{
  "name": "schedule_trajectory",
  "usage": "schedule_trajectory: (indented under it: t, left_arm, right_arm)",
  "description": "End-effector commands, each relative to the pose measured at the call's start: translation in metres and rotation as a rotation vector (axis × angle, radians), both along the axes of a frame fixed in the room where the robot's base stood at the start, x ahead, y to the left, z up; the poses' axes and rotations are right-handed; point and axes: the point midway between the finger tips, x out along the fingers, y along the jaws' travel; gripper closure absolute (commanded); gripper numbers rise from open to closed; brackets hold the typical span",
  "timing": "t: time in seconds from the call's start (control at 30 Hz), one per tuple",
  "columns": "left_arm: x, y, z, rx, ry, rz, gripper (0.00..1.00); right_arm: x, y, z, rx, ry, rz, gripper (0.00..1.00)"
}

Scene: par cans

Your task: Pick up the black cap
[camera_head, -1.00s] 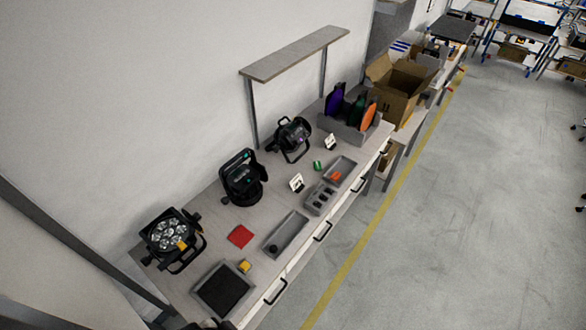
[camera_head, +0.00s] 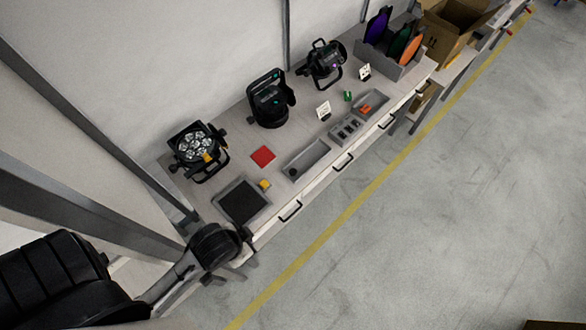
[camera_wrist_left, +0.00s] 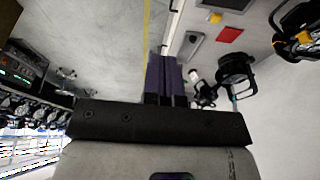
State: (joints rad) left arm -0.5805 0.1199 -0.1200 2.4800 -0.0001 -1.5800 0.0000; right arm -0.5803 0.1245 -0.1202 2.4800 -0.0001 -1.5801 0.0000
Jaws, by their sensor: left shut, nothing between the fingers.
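A small dark round piece, which looks like the black cap (camera_head: 293,171), lies at the near-left end of a long grey tray (camera_head: 318,149) on the workbench in the head view. My left arm comes in at the lower left, with its dark wrist (camera_head: 215,246) beside the bench's near-left corner, well apart from the cap. In the left wrist view my left gripper (camera_wrist_left: 166,75) has its two purple-grey fingers pressed together with nothing between them. I cannot make out the cap for certain in that view. My right gripper is not in view.
On the bench stand a multi-lens par can (camera_head: 196,148) and two other black lamps (camera_head: 268,99) (camera_head: 325,62). Near them lie a red square (camera_head: 263,156), a yellow block (camera_head: 264,184), a black-matted tray (camera_head: 264,208) and a compartment tray (camera_head: 346,129). The floor in front is clear.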

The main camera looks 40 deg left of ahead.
Motion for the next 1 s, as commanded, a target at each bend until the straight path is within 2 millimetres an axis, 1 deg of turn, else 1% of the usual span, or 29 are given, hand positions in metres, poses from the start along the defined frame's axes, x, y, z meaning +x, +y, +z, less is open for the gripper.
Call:
schedule_trajectory:
  t: [0.37,0.47,0.93,1.0]
  left_arm:
    - [0.0001,-0.0001,0.0000,0.000,0.000,0.000,1.00]
    - [0.0001,0.0000,0.0000,0.000,0.000,0.000,0.92]
    - [0.0002,0.0000,0.0002,0.000,-0.001,0.000,0.47]
    - [0.0002,0.0000,0.0002,0.000,-0.001,0.000,0.47]
  right_arm:
    - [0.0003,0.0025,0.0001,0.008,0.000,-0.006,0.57]
    - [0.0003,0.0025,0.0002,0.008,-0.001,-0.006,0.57]
    - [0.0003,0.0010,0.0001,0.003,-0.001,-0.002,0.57]
    - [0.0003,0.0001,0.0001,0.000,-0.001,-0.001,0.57]
